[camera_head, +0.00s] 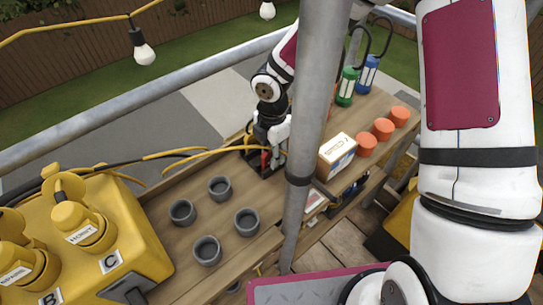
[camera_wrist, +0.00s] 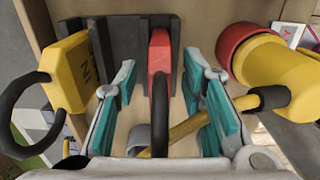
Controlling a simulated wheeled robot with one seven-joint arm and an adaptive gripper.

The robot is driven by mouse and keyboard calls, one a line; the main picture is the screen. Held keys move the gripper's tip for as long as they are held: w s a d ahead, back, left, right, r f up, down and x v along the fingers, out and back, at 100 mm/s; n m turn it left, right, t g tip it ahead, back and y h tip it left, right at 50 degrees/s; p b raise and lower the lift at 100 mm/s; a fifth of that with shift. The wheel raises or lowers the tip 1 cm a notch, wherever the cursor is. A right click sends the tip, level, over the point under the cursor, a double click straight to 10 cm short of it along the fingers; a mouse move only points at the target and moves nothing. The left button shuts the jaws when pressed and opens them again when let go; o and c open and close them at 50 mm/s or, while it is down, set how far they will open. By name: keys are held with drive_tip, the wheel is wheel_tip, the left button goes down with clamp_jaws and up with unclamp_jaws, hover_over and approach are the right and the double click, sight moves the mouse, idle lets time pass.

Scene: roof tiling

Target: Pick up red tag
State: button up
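The red tag (camera_wrist: 160,55) stands upright in a black slotted holder (camera_wrist: 112,40) in the wrist view, with its black loop pointing toward me. My gripper (camera_wrist: 162,88) is open, with its teal-padded fingers on either side of the tag. A gap shows between the tag and each finger, and neither finger touches it. A yellow tag (camera_wrist: 70,72) with a black loop sits at the left of the holder. In the head view my gripper (camera_head: 270,150) is down at the holder, and only a bit of red shows there.
A yellow cylinder with a red end (camera_wrist: 270,70) lies close to the right finger, and a yellow handle or cable passes beneath. On the bench stand several grey cups (camera_head: 207,250), a white-and-wood box (camera_head: 337,155) and orange cups (camera_head: 383,128). A grey pole (camera_head: 318,90) crosses the head view.

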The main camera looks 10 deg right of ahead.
clamp_jaws()
drive_tip(key=shift+r, duration=0.1)
wheel_tip(320, 180, up, 10)
drive_tip(key=shift+f+p, duration=0.1)
drive_tip(key=shift+p, duration=0.2)
